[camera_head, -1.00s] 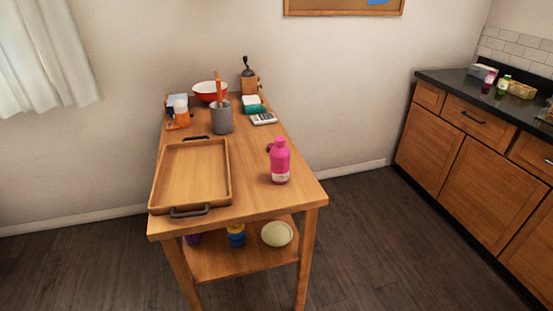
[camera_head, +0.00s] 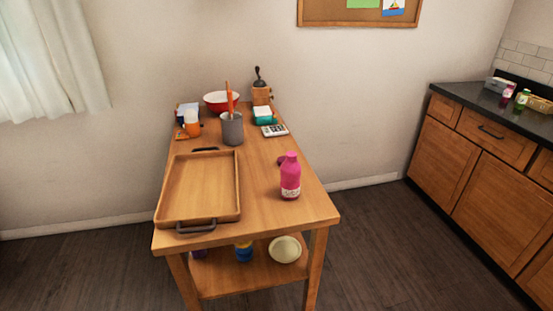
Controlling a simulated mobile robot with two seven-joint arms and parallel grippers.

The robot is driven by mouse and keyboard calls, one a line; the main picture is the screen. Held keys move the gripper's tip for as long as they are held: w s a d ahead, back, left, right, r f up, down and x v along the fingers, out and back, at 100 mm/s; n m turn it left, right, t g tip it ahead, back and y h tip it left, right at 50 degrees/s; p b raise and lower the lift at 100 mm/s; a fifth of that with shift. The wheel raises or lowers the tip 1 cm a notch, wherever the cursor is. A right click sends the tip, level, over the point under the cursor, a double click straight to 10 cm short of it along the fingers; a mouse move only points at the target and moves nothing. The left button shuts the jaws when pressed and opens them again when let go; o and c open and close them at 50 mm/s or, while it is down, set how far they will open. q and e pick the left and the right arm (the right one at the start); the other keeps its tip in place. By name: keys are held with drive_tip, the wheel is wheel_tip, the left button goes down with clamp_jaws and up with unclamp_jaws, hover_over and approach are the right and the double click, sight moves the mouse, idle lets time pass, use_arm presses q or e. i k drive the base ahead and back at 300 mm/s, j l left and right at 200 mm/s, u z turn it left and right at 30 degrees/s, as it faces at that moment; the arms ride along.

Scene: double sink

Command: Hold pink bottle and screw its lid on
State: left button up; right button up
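The pink bottle (camera_head: 290,177) stands upright on the right part of the wooden table (camera_head: 262,218), near its front right corner. It has a pale label low on its body. A small dark object (camera_head: 281,161) sits right behind the bottle, partly hidden by it; I cannot tell for sure whether it is the lid. Neither of my grippers is in the head view.
A wooden tray (camera_head: 238,212) fills the table's left front. A grey utensil pot (camera_head: 232,129), a red bowl (camera_head: 216,106), a grinder (camera_head: 261,95) and a calculator (camera_head: 274,130) stand farther back. A lower shelf (camera_head: 225,282) holds a pale bowl (camera_head: 285,249). A counter (camera_head: 480,105) is at right.

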sight(290, 171)
drive_tip(key=i+l+u, duration=0.25)
drive_tip(key=i, duration=0.2)
drive_tip(key=i+l+u, duration=0.1)
drive_tip(key=i+u, duration=0.2)
drive_tip(key=i, duration=0.15)
